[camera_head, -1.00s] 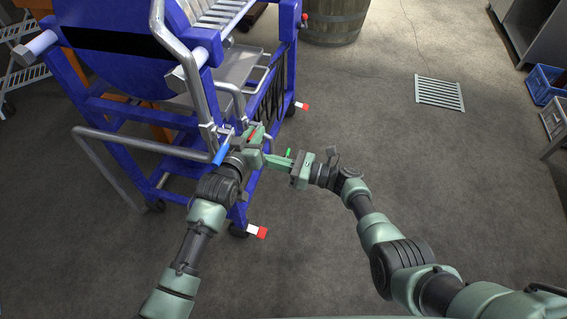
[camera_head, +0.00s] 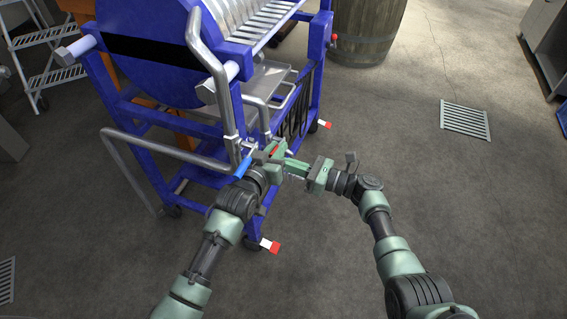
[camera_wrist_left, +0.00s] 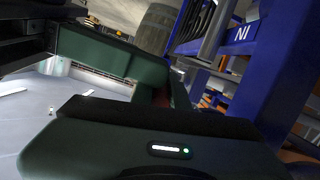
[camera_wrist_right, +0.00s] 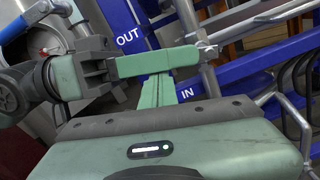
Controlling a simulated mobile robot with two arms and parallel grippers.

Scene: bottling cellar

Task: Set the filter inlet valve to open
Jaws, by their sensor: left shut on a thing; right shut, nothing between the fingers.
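The filter is a blue-framed machine (camera_head: 145,40) with metal pipes at the left of the head view. A small red handle (camera_head: 274,151), apparently the inlet valve's, shows at its near corner between my left gripper's fingers. My left gripper (camera_head: 277,152) is shut on it; the fingers hide most of the handle and its exact angle. A blue handle (camera_head: 243,166) is just left of it. The IN label (camera_wrist_right: 187,92) is beside the left fingers in the right wrist view; the OUT label (camera_wrist_right: 130,40) is further left. My right gripper (camera_head: 291,166) is shut and empty, close to the left one.
A floor grate (camera_head: 465,118) lies at the right, and a white step ladder (camera_head: 45,60) is at the far left.

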